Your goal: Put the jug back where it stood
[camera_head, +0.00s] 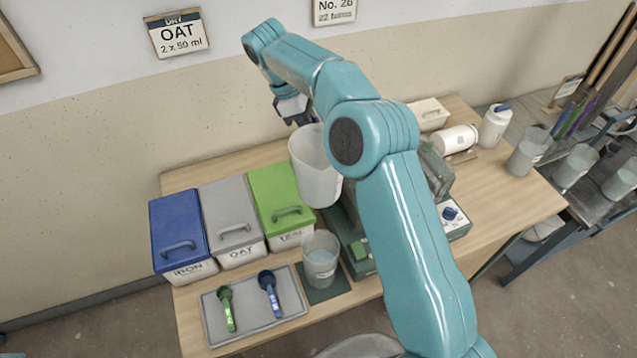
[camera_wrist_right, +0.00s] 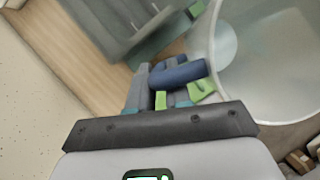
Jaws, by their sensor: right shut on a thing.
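The jug (camera_head: 316,172) is a pale, translucent vessel. It hangs in the air above the table, in front of the wall and just right of the green-lidded box. My right gripper (camera_head: 294,110) is at its upper left and partly hidden by my own arm. In the right wrist view the jug (camera_wrist_right: 275,60) fills the right side, and the right gripper (camera_wrist_right: 168,88) is shut on a blue piece beside its wall, which looks like its handle. The jug's right edge is hidden behind my arm in the head view. My left gripper is not in view.
Blue (camera_head: 178,222), grey (camera_head: 229,212) and green (camera_head: 280,195) lidded boxes stand at left. A grey tray (camera_head: 250,325) holds two scoops. A beaker (camera_head: 320,262) stands on a dark mat. Bottles (camera_head: 495,125) and another jug (camera_head: 528,152) stand at right. My arm hides the middle table.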

